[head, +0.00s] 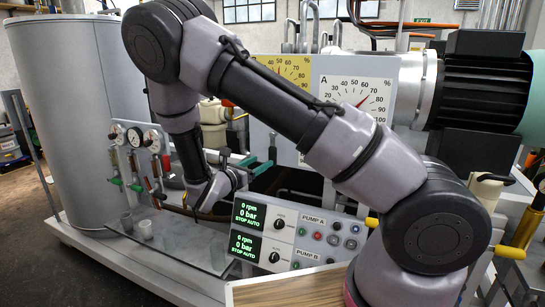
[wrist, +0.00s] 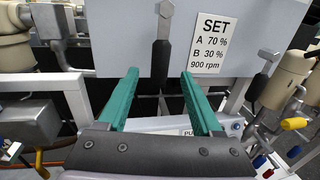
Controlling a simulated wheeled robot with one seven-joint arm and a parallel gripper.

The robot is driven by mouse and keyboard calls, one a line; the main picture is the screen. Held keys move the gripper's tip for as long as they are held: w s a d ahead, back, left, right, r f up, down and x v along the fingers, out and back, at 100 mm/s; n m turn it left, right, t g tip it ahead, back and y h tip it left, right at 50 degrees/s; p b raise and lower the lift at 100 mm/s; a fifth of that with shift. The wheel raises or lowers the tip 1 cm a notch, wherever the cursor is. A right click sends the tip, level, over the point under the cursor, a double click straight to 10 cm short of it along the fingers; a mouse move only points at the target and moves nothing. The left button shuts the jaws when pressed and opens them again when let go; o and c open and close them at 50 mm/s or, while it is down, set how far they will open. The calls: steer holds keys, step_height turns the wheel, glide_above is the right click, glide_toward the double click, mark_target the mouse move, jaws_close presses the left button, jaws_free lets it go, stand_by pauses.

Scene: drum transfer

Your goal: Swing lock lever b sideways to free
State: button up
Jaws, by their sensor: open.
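My gripper (wrist: 160,73) is open, its two teal fingers spread and nothing between them. In the wrist view a lever with a dark body (wrist: 162,55) and a pale metal end stands upright ahead, in line with the gap between the fingers. It appears beyond the fingertips, and I see no contact. A second dark lever with a metal end (wrist: 258,85) stands at the right, tilted. No letter shows on either, so I cannot tell which is lock lever b.
A grey panel with a SET label (wrist: 213,42) is ahead. Yellow (head: 284,72) and white (head: 350,92) dial panels stand behind my arm. A pump control panel (head: 300,235) is below right of my gripper. A large grey drum (head: 75,110) stands left, beside small gauges (head: 134,137).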

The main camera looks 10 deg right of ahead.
mark_target(270, 157)
steer(key=x, duration=0.7)
steer(key=shift+w+d, duration=0.25)
steer(key=shift+d, duration=0.05)
jaws_close()
stand_by(1.1)
